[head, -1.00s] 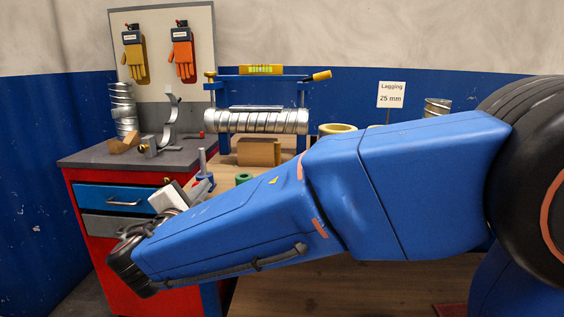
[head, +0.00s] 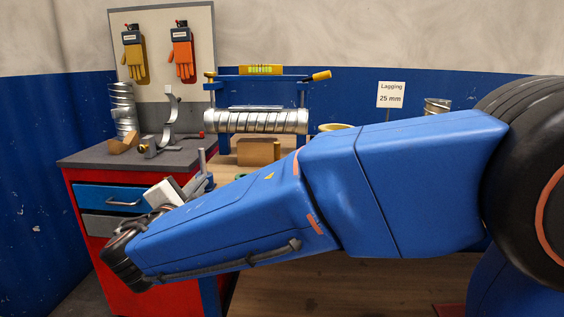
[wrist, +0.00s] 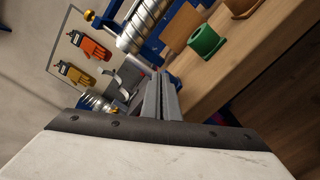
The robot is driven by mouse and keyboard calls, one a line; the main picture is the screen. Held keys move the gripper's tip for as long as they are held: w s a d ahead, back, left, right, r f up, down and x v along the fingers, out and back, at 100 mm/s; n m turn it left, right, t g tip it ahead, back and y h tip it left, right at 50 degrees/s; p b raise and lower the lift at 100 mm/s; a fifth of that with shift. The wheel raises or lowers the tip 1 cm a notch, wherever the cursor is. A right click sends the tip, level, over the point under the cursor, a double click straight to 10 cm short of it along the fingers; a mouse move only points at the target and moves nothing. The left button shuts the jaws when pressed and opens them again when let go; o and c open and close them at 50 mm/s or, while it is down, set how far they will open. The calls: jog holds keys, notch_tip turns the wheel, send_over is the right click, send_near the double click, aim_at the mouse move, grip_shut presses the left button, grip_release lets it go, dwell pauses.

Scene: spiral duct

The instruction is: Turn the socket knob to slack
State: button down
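I cannot tell for certain which part is the socket knob. An upright grey pin (head: 202,160) stands at the left end of the wooden bench, and my gripper (head: 205,183) overlaps its blue foot in the head view. Whether they touch is unclear. A silver spiral duct (head: 255,121) lies across a blue frame with a yellow handle (head: 320,75) at its top right. In the wrist view, my gripper's two grey fingers (wrist: 160,80) lie close together with nothing visible between them. The duct shows there too (wrist: 143,24).
A red cabinet (head: 82,203) with a grey top holds curved metal pieces and a short duct. A green ring piece (wrist: 204,40) and a wooden block (head: 257,152) are on the wooden bench (wrist: 255,60). Gloves hang on a board behind. My arm covers much of the bench.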

jog(key=shift+r, duration=0.15)
jog(key=shift+s+d+r, duration=0.1)
jog(key=shift+d, duration=0.05)
jog(key=shift+s+a, duration=0.2)
jog(key=shift+s, duration=2.75)
jog(key=shift+w+d+f, duration=0.2)
jog(key=shift+w+f, duration=0.25)
jog(key=shift+w, duration=0.55)
jog(key=shift+w+d+f, duration=0.25)
jog(key=shift+w+f, duration=0.15)
jog(key=shift+w, duration=0.6)
jog(key=shift+w+d+f, duration=0.2)
jog(key=shift+w+f, duration=0.25)
jog(key=shift+w, duration=0.55)
jog(key=shift+a+r, duration=0.65)
jog(key=shift+r, duration=0.35)
